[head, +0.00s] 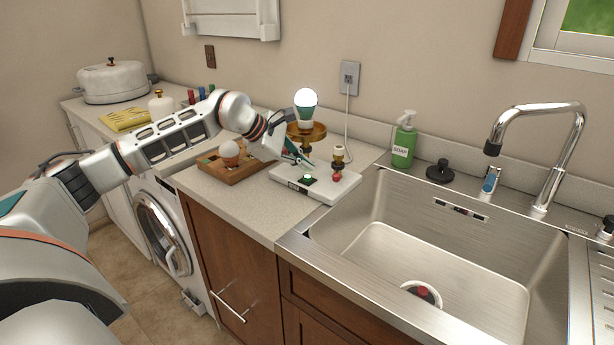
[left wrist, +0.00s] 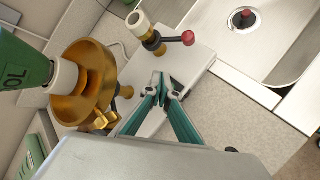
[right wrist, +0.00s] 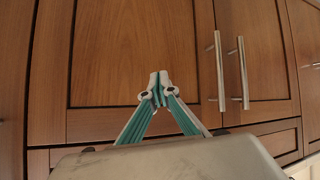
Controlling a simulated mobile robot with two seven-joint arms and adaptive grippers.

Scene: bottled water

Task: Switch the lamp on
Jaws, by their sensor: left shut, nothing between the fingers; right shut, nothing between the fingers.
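The lamp stands on the counter left of the sink, on a white base (head: 335,187). A small green spot (head: 308,178) glows on the base. A small post with a red ball knob (head: 337,176) stands on the base's right part; the knob also shows in the left wrist view (left wrist: 188,38). My left gripper (head: 308,163) is shut and empty, just over the base; its fingertips (left wrist: 161,82) are apart from the knob. My right gripper (right wrist: 159,78) is shut and empty before cabinet doors.
A wooden tray (head: 232,173) with another bulb (head: 229,149) lies left of the lamp. A green soap bottle (head: 404,142) and a black stopper (head: 439,171) stand behind the sink (head: 440,230). A wall outlet (head: 349,77) is behind the lamp. The counter front is clear.

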